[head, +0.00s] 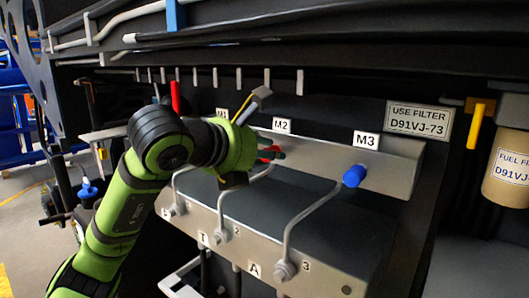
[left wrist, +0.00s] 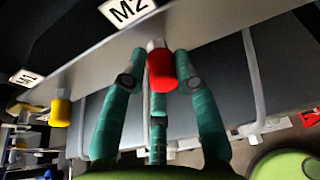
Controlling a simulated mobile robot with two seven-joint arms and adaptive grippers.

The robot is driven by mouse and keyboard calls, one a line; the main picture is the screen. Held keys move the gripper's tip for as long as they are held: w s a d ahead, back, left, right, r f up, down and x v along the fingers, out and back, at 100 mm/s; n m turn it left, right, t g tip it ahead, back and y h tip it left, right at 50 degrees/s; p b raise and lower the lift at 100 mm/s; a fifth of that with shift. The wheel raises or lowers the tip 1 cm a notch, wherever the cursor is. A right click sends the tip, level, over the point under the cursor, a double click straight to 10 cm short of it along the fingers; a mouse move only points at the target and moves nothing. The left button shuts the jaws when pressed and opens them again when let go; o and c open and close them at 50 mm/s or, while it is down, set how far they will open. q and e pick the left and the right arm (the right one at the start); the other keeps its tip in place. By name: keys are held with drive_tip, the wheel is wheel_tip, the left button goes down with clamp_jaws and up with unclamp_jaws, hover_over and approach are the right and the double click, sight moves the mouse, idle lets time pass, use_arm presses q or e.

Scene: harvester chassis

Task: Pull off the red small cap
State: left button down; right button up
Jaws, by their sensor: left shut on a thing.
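The red small cap (left wrist: 161,72) sits below the M2 label, against a silver fitting (left wrist: 155,43) at the edge of the metal panel. In the head view only a bit of the red cap (head: 268,153) shows; my gripper hides the rest. My left gripper (left wrist: 160,62) has its teal fingers around the cap, one on each side and a third below, and is shut on it. In the head view my left gripper (head: 266,155) reaches in from the left to the panel below M2. My right gripper is in neither view.
A blue cap (head: 354,175) sits below M3 to the right, and a yellow cap (left wrist: 60,108) near M1. Bent metal pipes (head: 308,222) run down to the lower bracket. A yellow handle (head: 481,124) and a fuel filter (head: 509,170) are at the far right. A dark frame hangs above.

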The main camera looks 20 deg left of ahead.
use_arm(q)
drive_tip(key=shift+d, duration=0.1)
idle(0.4)
drive_tip(key=shift+s+a+r+b, duration=0.1)
drive_tip(key=shift+s+a+b, duration=0.2)
drive_tip(key=shift+s, duration=0.35)
drive_tip(key=shift+s+a+f+b, duration=0.15)
drive_tip(key=shift+s+b, duration=0.15)
drive_tip(key=shift+s, duration=0.4)
drive_tip(key=shift+s+a+r+b, duration=0.15)
drive_tip(key=shift+s+a+b, duration=0.15)
drive_tip(key=shift+s, duration=0.35)
